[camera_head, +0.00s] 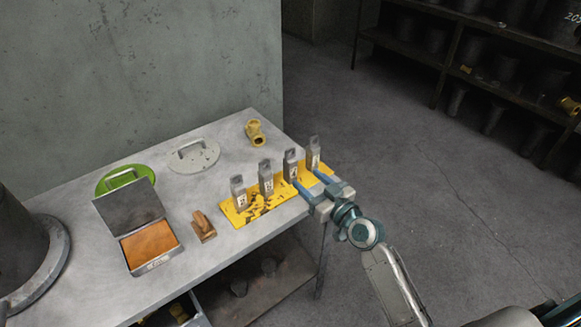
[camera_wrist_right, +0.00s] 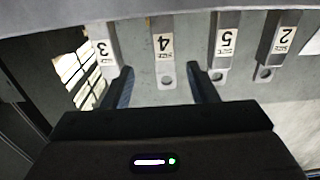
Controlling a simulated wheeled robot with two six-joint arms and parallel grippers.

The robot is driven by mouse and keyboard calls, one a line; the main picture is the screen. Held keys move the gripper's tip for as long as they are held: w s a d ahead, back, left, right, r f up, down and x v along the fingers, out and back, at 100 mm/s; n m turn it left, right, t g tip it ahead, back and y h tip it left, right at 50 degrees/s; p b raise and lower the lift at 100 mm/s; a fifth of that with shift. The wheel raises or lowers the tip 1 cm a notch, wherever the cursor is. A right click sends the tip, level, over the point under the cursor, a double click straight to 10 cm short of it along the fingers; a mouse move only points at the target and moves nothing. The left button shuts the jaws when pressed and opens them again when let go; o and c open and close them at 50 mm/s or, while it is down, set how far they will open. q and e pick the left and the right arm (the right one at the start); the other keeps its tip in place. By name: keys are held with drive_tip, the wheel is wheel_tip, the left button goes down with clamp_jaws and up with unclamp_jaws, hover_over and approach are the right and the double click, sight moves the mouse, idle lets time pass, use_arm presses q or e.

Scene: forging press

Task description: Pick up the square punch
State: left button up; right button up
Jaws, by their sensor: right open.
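Several grey upright punches stand in a row on a yellow plate (camera_head: 263,208) near the table's right edge, including a left one (camera_head: 238,190), a middle one (camera_head: 266,177) and the rightmost one (camera_head: 314,152). Which is the square punch I cannot tell. In the right wrist view, size labels read 3, 4, 5 and 2. My right gripper (camera_head: 308,178) is open at the right end of the row. In the wrist view, its fingers (camera_wrist_right: 165,88) lie either side of the line to the size 4 punch (camera_wrist_right: 163,62), with no visible grip. My left gripper is not in view.
The grey table (camera_head: 215,262) also holds an open box with orange filling (camera_head: 150,246), a small wooden piece (camera_head: 203,227), a green round lid (camera_head: 110,183), a grey round lid (camera_head: 194,156) and a brass fitting (camera_head: 255,133). A concrete wall stands behind. Floor right of the table is clear.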

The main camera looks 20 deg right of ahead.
sight(294, 166)
drive_tip(key=x, duration=0.3)
drive_tip(key=shift+p, duration=0.3)
drive_tip(key=shift+w+a+r+p, duration=0.2)
drive_tip(key=shift+w+r+p, duration=0.1)
drive_tip(key=x, duration=0.1)
drive_tip(key=p+x, duration=0.1)
drive_tip(key=x, duration=0.1)
drive_tip(key=shift+w+a+r+p, duration=0.15)
drive_tip(key=shift+a+r+p, duration=0.15)
drive_tip(key=shift+p, duration=0.1)
drive_tip(key=shift+w+a+f, duration=0.15)
drive_tip(key=shift+w, duration=0.35)
clamp_jaws()
